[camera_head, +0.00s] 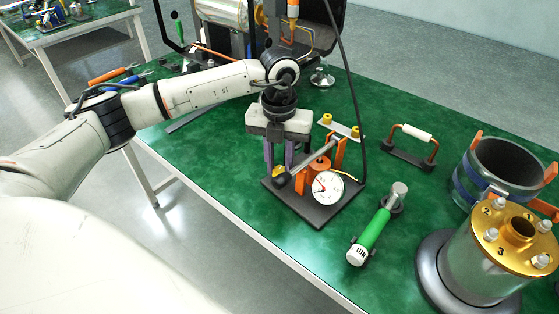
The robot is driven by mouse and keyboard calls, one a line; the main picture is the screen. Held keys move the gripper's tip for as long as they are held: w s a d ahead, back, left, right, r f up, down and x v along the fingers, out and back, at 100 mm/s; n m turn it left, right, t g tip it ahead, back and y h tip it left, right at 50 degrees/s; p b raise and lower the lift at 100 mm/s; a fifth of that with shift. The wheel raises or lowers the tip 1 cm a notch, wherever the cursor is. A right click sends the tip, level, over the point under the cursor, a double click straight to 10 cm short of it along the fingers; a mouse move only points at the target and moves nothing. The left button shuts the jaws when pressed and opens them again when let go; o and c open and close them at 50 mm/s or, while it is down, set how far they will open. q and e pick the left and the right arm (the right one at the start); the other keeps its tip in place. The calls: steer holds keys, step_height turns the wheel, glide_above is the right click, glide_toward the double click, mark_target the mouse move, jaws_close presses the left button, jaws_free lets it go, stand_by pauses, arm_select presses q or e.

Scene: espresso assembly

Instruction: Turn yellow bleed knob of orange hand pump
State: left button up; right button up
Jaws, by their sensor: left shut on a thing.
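The orange hand pump (318,168) stands on a black base plate (318,219) near the middle of the green table. It has a white dial gauge (328,188) in front and a grey lever sloping down to a dark end at the left. The yellow bleed knob (284,169) shows only as a small patch at the pump's left side. My left gripper (280,164) points down from above with its purple fingers around the knob, shut on it. The fingers and the lever end hide most of the knob. My right gripper is not in view.
A green-handled tool (371,236) lies right of the pump. A bracket with yellow knobs (340,127) and a white-grip handle (415,132) stand behind. A gold-topped cylinder (485,265) and a dark ring vessel (502,170) fill the right. The table's front edge is clear.

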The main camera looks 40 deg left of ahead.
arm_select(q)
steer(key=n+p, duration=0.1)
steer(key=n, duration=0.2)
steer(key=shift+r+n, duration=0.1)
steer(key=shift+n, duration=0.2)
steer(key=n, duration=0.3)
steer(key=shift+p, duration=0.35)
steer(key=shift+n, duration=0.8)
steer(key=o, duration=1)
steer(key=shift+o, duration=0.2)
